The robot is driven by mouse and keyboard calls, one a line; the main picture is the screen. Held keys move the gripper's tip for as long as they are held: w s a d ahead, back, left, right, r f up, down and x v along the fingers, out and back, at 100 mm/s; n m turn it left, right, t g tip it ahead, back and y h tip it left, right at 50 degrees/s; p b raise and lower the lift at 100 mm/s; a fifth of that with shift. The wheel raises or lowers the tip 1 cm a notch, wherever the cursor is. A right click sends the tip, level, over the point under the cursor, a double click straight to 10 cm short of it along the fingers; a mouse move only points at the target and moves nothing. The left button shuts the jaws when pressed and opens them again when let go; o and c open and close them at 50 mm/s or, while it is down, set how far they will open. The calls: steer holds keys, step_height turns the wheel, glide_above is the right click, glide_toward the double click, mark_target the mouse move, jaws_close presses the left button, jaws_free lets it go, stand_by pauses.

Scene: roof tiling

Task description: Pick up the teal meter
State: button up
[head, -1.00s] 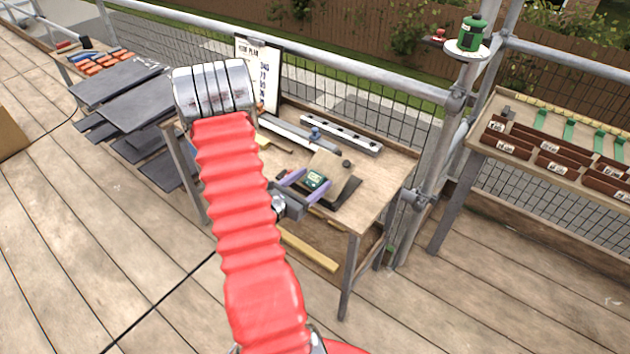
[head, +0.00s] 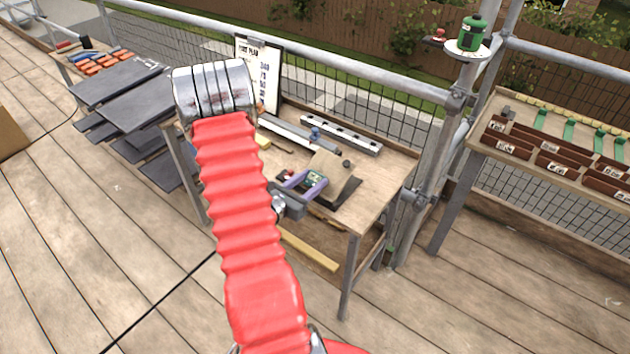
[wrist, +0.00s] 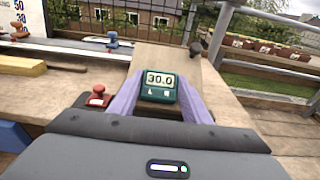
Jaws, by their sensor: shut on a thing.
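The teal meter (wrist: 159,88) is a small dark teal box with a display reading 30.0, facing my wrist camera. My gripper (wrist: 160,97) has its two purple fingers closed against the meter's left and right sides. The meter is at the foot of a tilted wooden board (wrist: 165,62); I cannot tell whether it touches the board or the bench. In the head view the meter (head: 314,180) and my gripper (head: 304,181) are over the right half of the workbench, partly behind my red arm.
On the workbench (head: 385,185) are a metal rail (head: 340,134), a small blue-knobbed tool (head: 315,133) and a dark slate (head: 346,192). A red-knobbed item (wrist: 97,96) stands left of my fingers. Scaffold poles (head: 440,140) rise at the bench's right.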

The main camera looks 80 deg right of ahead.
mark_target(311, 183)
step_height(311, 183, up, 10)
stand_by(1.0)
stand_by(0.5)
steer(key=w+a+n+t, duration=0.35)
steer(key=w+a, duration=0.25)
steer(key=w, duration=0.5)
steer(key=w+a+r+n+t, duration=0.1)
steer(key=w+a+n+t, duration=0.2)
steer(key=w+a+t, duration=0.55)
steer(key=w+a+n+t, duration=0.1)
steer(key=w+a+n, duration=0.3)
steer(key=w, duration=0.9)
steer(key=w+a+n+t+y, duration=0.3)
steer(key=w+a, duration=0.1)
steer(key=a, duration=0.8)
steer(key=w+a+r+n+t+y, duration=0.1)
steer(key=w+a+n+t+y, duration=0.1)
steer(key=a, duration=1)
steer(key=w+a+n+t+y, duration=0.3)
steer(key=w+a+y, duration=0.2)
steer(key=a, duration=0.7)
steer(key=shift+w+r+n+t, duration=0.15)
steer(key=shift+w+n+t, duration=0.25)
steer(key=shift+w, duration=0.15)
steer(key=shift+a, duration=0.1)
